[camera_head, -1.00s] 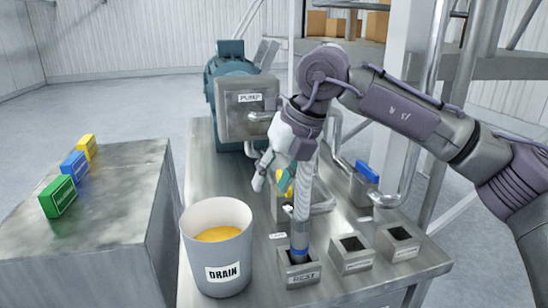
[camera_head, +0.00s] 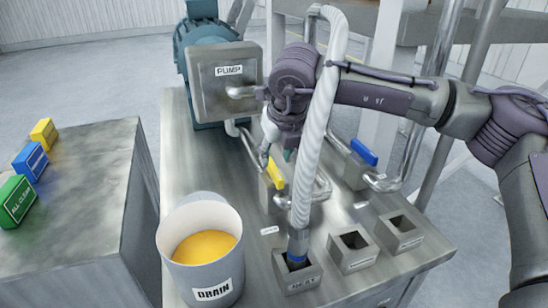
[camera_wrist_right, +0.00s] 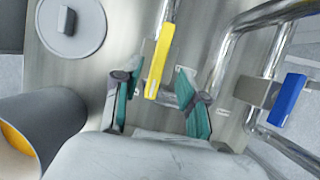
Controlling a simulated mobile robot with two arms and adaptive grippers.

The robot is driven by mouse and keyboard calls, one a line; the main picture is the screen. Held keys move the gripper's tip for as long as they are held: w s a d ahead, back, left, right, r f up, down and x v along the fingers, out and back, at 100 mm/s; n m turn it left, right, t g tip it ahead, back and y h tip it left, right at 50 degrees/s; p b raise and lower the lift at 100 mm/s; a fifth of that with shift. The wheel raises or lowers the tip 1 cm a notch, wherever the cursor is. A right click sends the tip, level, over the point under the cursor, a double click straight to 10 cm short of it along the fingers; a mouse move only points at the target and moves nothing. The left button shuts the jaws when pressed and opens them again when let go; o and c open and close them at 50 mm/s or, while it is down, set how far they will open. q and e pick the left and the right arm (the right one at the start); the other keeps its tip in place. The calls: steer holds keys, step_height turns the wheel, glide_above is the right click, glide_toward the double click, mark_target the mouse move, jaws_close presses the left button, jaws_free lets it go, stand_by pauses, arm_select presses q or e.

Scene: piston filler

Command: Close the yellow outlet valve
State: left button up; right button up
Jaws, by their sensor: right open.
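The yellow outlet valve handle (camera_head: 275,174) stands on a grey block on the steel table, in front of the pump (camera_head: 222,80). In the right wrist view the yellow handle (camera_wrist_right: 160,58) is a long bar reaching into the space between my right gripper's fingers. My right gripper (camera_head: 275,156) is above and close to the handle, pointing down. The right wrist view shows its teal-padded fingers (camera_wrist_right: 157,95) apart, one on each side of the handle with gaps. In the head view, the white hose (camera_head: 319,130) passes in front of my right arm. My left gripper is out of view.
A blue valve handle (camera_head: 363,152) stands to the right among steel pipes. The drain bucket (camera_head: 200,272) holds yellow liquid at the front left. The hose ends in a front socket, with two empty sockets (camera_head: 352,250) beside it. Coloured blocks (camera_head: 30,161) sit on the left cabinet.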

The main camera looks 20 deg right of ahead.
mark_target(274, 167)
steer(key=shift+p+x, duration=0.4)
steer(key=shift+x, duration=1.55)
jaws_close()
